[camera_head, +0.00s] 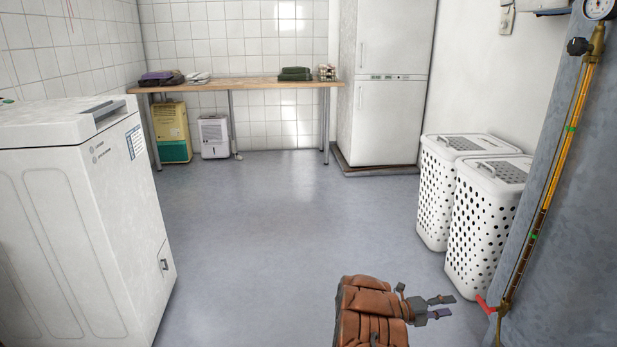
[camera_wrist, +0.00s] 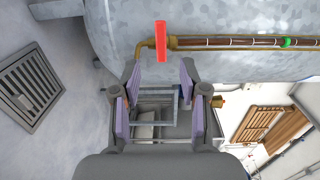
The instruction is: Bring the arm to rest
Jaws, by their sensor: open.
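My gripper (camera_head: 451,306) is at the lower right of the head view, at the end of my orange-brown arm, over the floor and left of the grey tank. In the wrist view my gripper (camera_wrist: 160,80) is open, with its two purple-padded fingers apart and nothing between them. A red valve handle (camera_wrist: 161,41) on a brass pipe lies beyond the fingertips, with a visible gap to them. The same red handle (camera_head: 485,305) shows at the foot of the sight tube in the head view.
The grey tank (camera_head: 588,190) fills the right edge. Two white perforated hampers (camera_head: 478,240) stand beside it. A white machine (camera_head: 85,215) is at left; a wooden-topped table (camera_head: 240,82) and fridge (camera_head: 385,120) are behind. A floor grate (camera_wrist: 28,88) shows in the wrist view. The middle floor is clear.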

